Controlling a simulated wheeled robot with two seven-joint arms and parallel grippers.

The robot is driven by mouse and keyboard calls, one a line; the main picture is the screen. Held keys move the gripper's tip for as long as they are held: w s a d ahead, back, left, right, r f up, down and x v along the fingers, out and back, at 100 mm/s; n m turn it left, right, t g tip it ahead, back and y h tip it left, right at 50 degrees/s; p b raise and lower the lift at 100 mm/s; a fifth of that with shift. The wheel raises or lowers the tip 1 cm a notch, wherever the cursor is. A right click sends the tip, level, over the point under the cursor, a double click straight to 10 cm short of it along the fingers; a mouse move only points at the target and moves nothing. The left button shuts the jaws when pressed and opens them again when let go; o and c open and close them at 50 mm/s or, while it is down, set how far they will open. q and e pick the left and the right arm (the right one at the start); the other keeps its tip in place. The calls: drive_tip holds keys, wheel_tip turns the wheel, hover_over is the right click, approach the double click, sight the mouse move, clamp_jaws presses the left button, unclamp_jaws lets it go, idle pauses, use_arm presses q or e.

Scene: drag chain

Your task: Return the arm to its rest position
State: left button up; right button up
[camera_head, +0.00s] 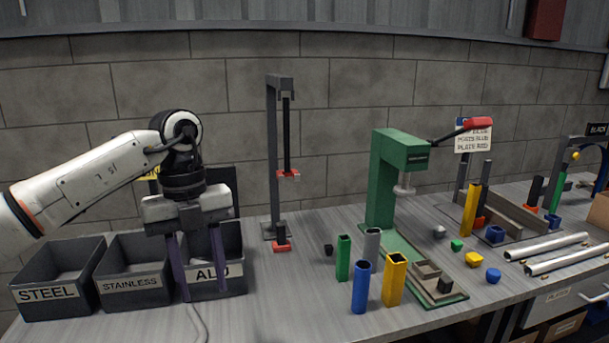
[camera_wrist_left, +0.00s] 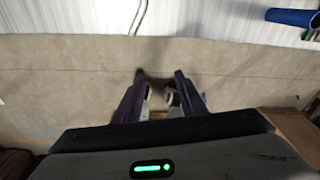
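My left arm (camera_head: 90,180) comes in from the left in the head view. My left gripper (camera_head: 202,293) hangs with its fingers pointing down, in front of the STAINLESS and ALU bins. Its two dark purple fingers stand apart with nothing between them. In the left wrist view the gripper (camera_wrist_left: 160,75) also shows spread, empty fingers, over the bench's front edge. My right gripper is not in view.
Bins marked STEEL (camera_head: 47,293), STAINLESS (camera_head: 131,284) and ALU (camera_head: 233,282) stand at the left. Several coloured tubes, including a blue tube (camera_head: 361,287), stand by a green press (camera_head: 379,190). A cable (camera_wrist_left: 138,14) lies on the bench. Bench front between ALU and the tubes is clear.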

use_arm(q)
drive_tip(key=s+d+f+m+g+h, duration=0.1)
drive_tip(key=s+d+f+m+h, duration=0.2)
drive_tip(key=d, duration=0.5)
drive_tip(key=s+d+f+g+h, duration=0.2)
drive_tip(key=s+d+f+h, duration=0.25)
drive_tip(key=d, duration=0.35)
drive_tip(key=s+d+r+n+t+h, duration=0.1)
drive_tip(key=d+r+n+h, duration=0.1)
drive_tip(key=d+h, duration=0.4)
drive_tip(key=s+d+r+n+t+h, duration=0.2)
drive_tip(key=d+h, duration=0.3)
drive_tip(key=w+a+f+n+t+y, duration=0.35)
drive_tip(key=a+f+n+t, duration=0.35)
drive_tip(key=n+t, duration=0.25)
drive_tip(key=w+a+f+n+t+y, duration=0.2)
drive_tip(key=a+f+n+t+y, duration=0.45)
drive_tip(key=n, duration=0.45)
drive_tip(key=s+a+f+n+g+y, duration=0.3)
drive_tip(key=s+a+f, duration=0.4)
drive_tip(key=s+f, duration=0.3)
drive_tip(key=s+a+f+n+g+y, duration=0.3)
drive_tip(key=s+a+f, duration=0.3)
drive_tip(key=s+f, duration=0.4)
wheel_tip(320, 180, down, 3)
drive_tip(key=shift+s+a+f+n+y, duration=0.2)
drive_tip(key=shift+s+a+n+y, duration=0.2)
drive_tip(key=shift+n, duration=0.25)
drive_tip(key=shift+w, duration=0.1)
